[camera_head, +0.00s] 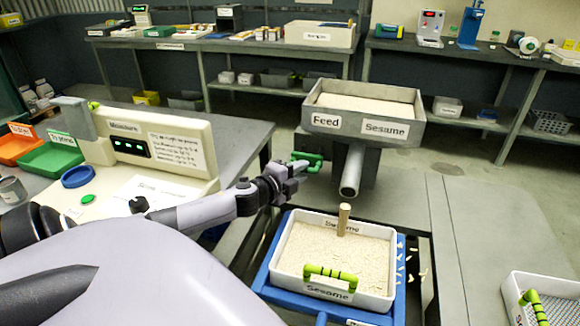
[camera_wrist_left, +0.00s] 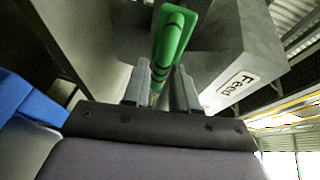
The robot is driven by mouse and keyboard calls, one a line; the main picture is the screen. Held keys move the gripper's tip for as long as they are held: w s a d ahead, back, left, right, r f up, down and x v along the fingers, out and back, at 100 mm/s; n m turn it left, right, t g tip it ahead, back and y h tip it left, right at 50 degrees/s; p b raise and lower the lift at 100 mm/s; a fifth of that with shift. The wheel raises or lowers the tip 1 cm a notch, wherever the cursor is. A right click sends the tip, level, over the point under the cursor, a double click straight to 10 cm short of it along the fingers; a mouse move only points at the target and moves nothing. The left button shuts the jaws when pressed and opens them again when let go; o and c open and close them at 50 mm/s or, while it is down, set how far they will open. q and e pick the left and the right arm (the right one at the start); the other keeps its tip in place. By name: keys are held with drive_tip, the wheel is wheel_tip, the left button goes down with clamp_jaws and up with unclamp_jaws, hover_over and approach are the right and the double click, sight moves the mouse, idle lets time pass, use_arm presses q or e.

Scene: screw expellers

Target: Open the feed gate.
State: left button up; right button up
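The feed gate's green handle (camera_head: 308,160) sticks out from the left side of the grey machine, under the hopper (camera_head: 365,122) labelled "Feed" and "Sesame". My left gripper (camera_head: 298,168) is at this handle, coming from the left. In the left wrist view the green handle (camera_wrist_left: 172,45) runs between the two fingers (camera_wrist_left: 160,85), which stand close on either side of it. Whether they press on it cannot be told. The gate plate itself is hidden. My right gripper is not in view.
A moisture meter (camera_head: 150,145) stands left. Another white bin (camera_head: 513,290) is at right.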

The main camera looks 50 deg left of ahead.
use_arm(q)
drive_tip(key=shift+s+d+r, duration=0.1)
drive_tip(key=shift+s+r, duration=0.05)
drive_tip(key=shift+s, duration=0.65)
drive_tip(key=shift+s+d+r, duration=0.1)
drive_tip(key=shift+s+r, duration=0.05)
drive_tip(key=shift+s, duration=0.65)
drive_tip(key=shift+s+d+r, duration=0.1)
drive_tip(key=shift+s+r, duration=0.05)
drive_tip(key=shift+s, duration=0.65)
